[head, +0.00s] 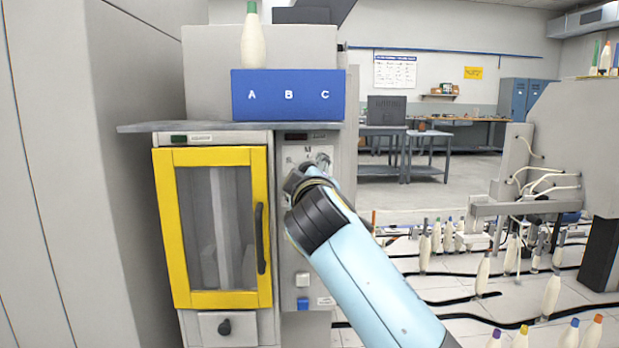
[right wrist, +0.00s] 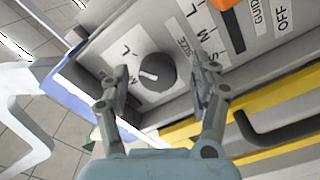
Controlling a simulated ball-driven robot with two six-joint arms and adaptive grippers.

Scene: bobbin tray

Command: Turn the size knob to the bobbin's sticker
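The size knob (right wrist: 157,73) is a round dark grey knob on a white plate in the right wrist view. Its white pointer mark faces left in that view, toward the letters beside the left fingertip; an L is printed above left. My right gripper (right wrist: 160,78) is open, with one finger on each side of the knob and gaps showing. In the head view my own arm hides the knob. A cream bobbin (head: 254,42) with a green tip stands upright behind the blue box; I make out no sticker on it. My left gripper is not in view.
The blue box (head: 288,96), marked A, B and C, sits on a grey shelf (head: 150,127) above the panel. A yellow-framed door (head: 163,230) with a dark handle is left of my arm. An orange control (right wrist: 231,12) lies near the knob.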

